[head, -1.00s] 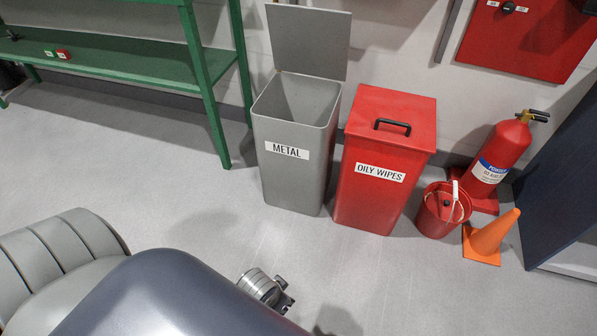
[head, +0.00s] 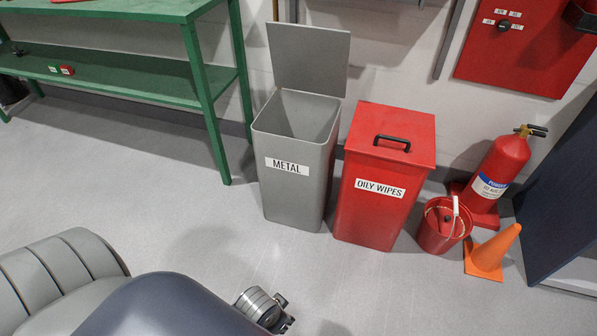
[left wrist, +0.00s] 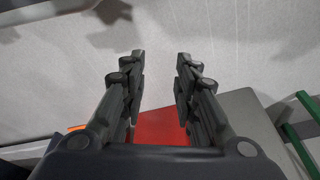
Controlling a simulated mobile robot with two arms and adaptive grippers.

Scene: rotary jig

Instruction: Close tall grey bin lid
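The tall grey bin (head: 290,198), labelled METAL, stands on the floor against the wall. Its flat grey lid (head: 310,60) is open and stands upright at the back of the rim. My left gripper (head: 279,314) is low in the head view, in front of the bins and apart from the grey bin; its fingers are small there. In the left wrist view the left gripper (left wrist: 161,62) is open, with nothing between its fingertips. A grey surface, apparently of the grey bin (left wrist: 248,108), shows right of the fingers there. My right gripper is not seen.
The closed red OILY WIPES bin (head: 370,205) stands right beside the grey bin. Further right are a red bucket (head: 436,238), an orange cone (head: 490,254) and a fire extinguisher (head: 497,170). A green bench (head: 201,85) stands left. Floor in front is clear.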

